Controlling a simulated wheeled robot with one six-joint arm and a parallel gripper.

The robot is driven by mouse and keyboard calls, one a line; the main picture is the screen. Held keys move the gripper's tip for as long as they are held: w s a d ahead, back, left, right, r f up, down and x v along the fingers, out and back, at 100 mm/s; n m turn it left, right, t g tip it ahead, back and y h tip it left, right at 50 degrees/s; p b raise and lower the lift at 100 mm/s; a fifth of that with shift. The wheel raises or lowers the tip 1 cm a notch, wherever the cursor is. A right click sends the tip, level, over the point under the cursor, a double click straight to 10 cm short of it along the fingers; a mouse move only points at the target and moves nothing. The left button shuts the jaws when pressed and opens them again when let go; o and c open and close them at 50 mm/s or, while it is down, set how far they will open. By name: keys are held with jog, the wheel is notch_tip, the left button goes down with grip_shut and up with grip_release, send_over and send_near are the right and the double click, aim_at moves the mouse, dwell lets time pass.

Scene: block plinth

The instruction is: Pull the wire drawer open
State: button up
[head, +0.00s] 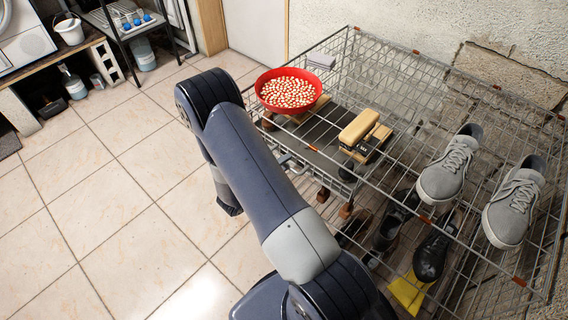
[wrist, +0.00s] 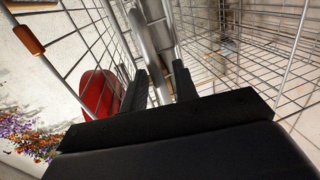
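The wire drawer (head: 347,177) is part of a metal wire rack (head: 420,150) in the head view. A grey bar like a handle (head: 291,163) shows at its front, partly behind my arm. In the head view my arm hides my gripper. In the wrist view the two dark fingers of my gripper (wrist: 160,78) stand apart. A smooth grey metal bar (wrist: 146,42) runs lengthwise between them in the picture. I cannot tell whether the fingers touch it. Wire mesh shows on both sides.
A red bowl of speckled beans (head: 288,92) sits on the rack near my arm. A wooden block-like brush (head: 360,127) and grey shoes (head: 449,165) are to its right. Dark shoes (head: 432,255) lie lower down. The tiled floor (head: 110,190) at left is clear.

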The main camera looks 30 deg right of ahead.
jog(key=shift+d, duration=0.15)
jog(key=shift+c, duration=0.2)
grip_shut()
dwell(0.3)
